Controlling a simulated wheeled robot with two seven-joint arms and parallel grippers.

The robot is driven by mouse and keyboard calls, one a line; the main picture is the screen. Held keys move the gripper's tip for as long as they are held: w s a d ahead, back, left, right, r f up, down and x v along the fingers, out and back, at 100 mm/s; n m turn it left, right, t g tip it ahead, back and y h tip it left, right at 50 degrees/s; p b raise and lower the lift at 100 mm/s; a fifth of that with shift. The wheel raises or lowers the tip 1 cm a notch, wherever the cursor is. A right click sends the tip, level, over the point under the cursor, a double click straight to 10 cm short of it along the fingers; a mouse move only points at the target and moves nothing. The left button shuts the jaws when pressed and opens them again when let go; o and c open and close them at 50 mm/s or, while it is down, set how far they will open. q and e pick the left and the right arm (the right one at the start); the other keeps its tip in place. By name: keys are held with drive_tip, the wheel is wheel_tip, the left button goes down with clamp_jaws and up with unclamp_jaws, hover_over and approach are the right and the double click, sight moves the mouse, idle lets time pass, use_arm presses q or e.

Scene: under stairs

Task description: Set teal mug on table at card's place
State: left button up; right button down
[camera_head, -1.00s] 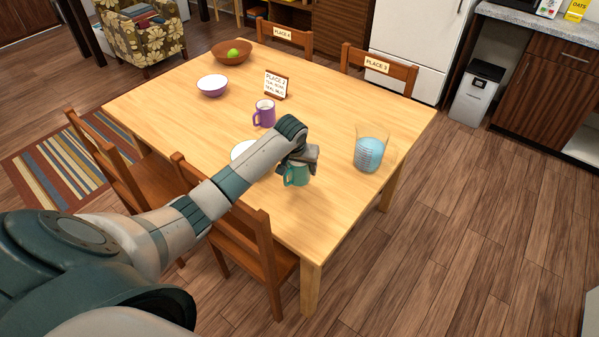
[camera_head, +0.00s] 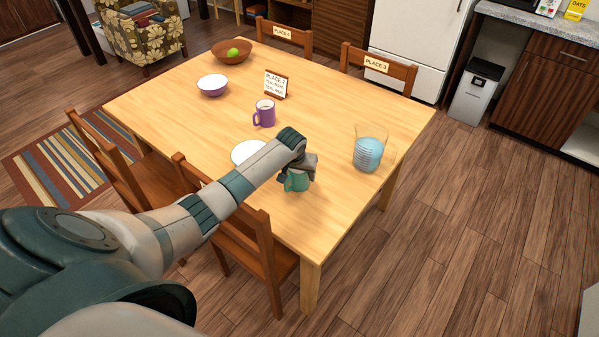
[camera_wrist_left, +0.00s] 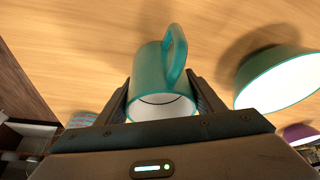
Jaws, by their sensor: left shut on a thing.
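The teal mug (camera_head: 297,182), white inside, is at the table's near edge, in the grip of my left gripper (camera_head: 300,170). In the left wrist view, the fingers of my left gripper (camera_wrist_left: 160,105) are on both sides of the mug (camera_wrist_left: 150,72), and its handle shows. I cannot tell whether its base touches the table (camera_head: 330,120). The card (camera_head: 275,84), a small stand headed PLACE 2, stands toward the table's far side; its smaller lines are hard to read. My right gripper is not in view.
A teal bowl, white inside (camera_wrist_left: 283,82), is beside the mug; my arm partly hides it (camera_head: 246,150). A purple mug (camera_head: 264,114), purple bowl (camera_head: 212,86), brown bowl with green fruit (camera_head: 231,54) and pitcher of blue liquid (camera_head: 369,152) also stand there. Chairs surround the table.

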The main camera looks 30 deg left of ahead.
use_arm(q)
drive_tip(key=shift+f, duration=0.15)
drive_tip(key=o, duration=1.5)
drive_tip(key=shift+s+d+r, duration=0.1)
drive_tip(key=shift+s+r, duration=0.1)
drive_tip(key=shift+r, duration=0.5)
drive_tip(key=b+v, duration=0.1)
drive_tip(key=v, duration=0.9)
drive_tip(key=shift+s+r, duration=0.15)
drive_tip(key=shift+r, duration=0.15)
